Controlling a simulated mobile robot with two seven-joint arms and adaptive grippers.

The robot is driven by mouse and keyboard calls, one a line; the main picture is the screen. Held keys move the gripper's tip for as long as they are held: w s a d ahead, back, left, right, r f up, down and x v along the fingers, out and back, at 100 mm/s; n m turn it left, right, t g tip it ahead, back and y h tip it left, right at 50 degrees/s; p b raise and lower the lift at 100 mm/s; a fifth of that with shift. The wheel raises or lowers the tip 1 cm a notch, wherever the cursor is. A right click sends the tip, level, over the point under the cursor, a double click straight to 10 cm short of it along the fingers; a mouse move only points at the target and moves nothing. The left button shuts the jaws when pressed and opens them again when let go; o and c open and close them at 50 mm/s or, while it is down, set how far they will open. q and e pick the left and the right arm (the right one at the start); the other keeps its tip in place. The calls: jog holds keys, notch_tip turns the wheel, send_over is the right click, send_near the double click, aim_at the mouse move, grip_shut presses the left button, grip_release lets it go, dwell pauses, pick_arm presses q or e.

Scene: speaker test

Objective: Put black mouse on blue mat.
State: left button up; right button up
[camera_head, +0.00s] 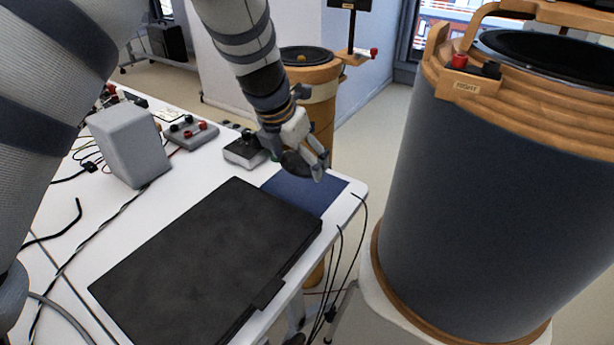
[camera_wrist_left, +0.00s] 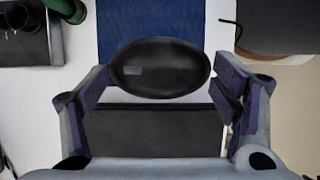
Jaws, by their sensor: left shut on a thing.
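The black mouse (camera_wrist_left: 160,68) is an oval dark shape between the fingers of my left gripper (camera_wrist_left: 163,95) in the left wrist view. The blue mat (camera_head: 318,190) lies flat at the table's far right corner, beyond the black case, and also shows in the left wrist view (camera_wrist_left: 150,22). I cannot tell whether the mouse touches the mat. My right gripper is not in view.
A large flat black case (camera_head: 205,262) lies on the white table (camera_head: 140,215). A grey device (camera_head: 244,150) stands left of the mat. A grey box (camera_head: 130,145) and cables are farther left. A big dark cylinder (camera_head: 490,200) with wooden rims stands right of the table.

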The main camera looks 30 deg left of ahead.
pick_arm(q)
send_over(305, 185)
jog(key=s, duration=0.2)
notch_tip(305, 185, down, 4)
jog(key=shift+w+f+b, duration=0.1)
jog(key=shift+f+b, duration=0.15)
jog(key=shift+b, duration=0.15)
jog(key=f, duration=0.3)
jog(key=shift+w+a+f, duration=0.1)
jog(key=shift+w+f, duration=0.15)
jog(key=shift+w, duration=0.05)
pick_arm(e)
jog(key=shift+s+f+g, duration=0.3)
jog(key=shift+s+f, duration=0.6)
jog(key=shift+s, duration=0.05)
pick_arm(q)
jog(key=shift+f, duration=0.2)
jog(key=o, duration=1.2)
jog(key=shift+c, duration=0.2)
jog(key=shift+r, duration=0.1)
